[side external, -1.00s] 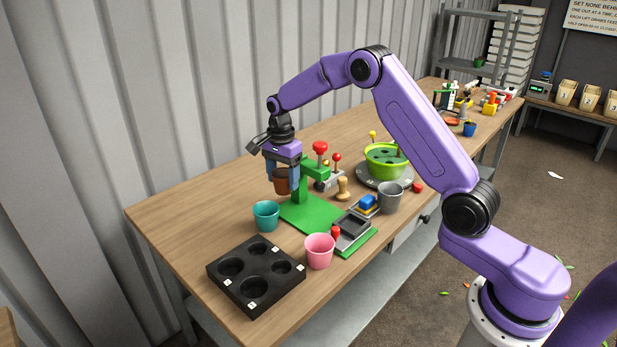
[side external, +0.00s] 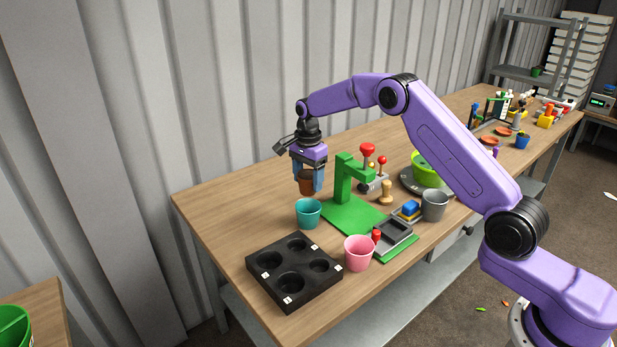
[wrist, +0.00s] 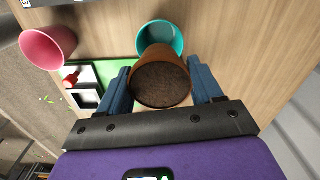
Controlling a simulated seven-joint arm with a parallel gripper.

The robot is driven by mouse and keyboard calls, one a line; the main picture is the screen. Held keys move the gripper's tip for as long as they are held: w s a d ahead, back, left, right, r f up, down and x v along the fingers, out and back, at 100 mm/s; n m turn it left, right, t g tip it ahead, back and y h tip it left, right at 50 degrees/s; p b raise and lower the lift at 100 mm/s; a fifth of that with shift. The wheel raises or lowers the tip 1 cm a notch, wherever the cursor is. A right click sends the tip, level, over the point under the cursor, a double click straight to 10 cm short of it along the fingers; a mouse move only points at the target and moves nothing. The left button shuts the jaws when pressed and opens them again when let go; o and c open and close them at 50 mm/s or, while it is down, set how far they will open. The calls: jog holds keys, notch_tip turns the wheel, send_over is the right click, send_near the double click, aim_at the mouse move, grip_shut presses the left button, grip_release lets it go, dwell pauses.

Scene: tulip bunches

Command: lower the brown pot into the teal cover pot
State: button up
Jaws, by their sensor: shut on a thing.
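My gripper (side external: 308,180) is shut on the brown pot (side external: 306,187), a blue finger on each side of it. The pot is upright and held above the table; dark soil fills its top in the wrist view (wrist: 160,82). The teal cover pot (side external: 308,215) stands upright on the table. In the side view the brown pot hangs just above it, with a gap. In the wrist view the brown pot hides the near part of the teal pot (wrist: 172,30), whose visible inside looks empty.
A green stand (side external: 343,180) on a green base is close right of the gripper. A pink pot (side external: 358,255) and a black tray with round holes (side external: 290,290) stand in front. A grey pot (side external: 434,206) is further right. The table left of the teal pot is clear.

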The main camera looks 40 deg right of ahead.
aim_at(308, 190)
jog(key=shift+f, duration=2.2)
jog(key=shift+f, duration=1.2)
jog(key=shift+r, duration=0.15)
jog(key=o, duration=1.2)
jog(key=shift+c, duration=0.2)
notch_tip(308, 190, up, 17)
jog(key=shift+r, duration=0.2)
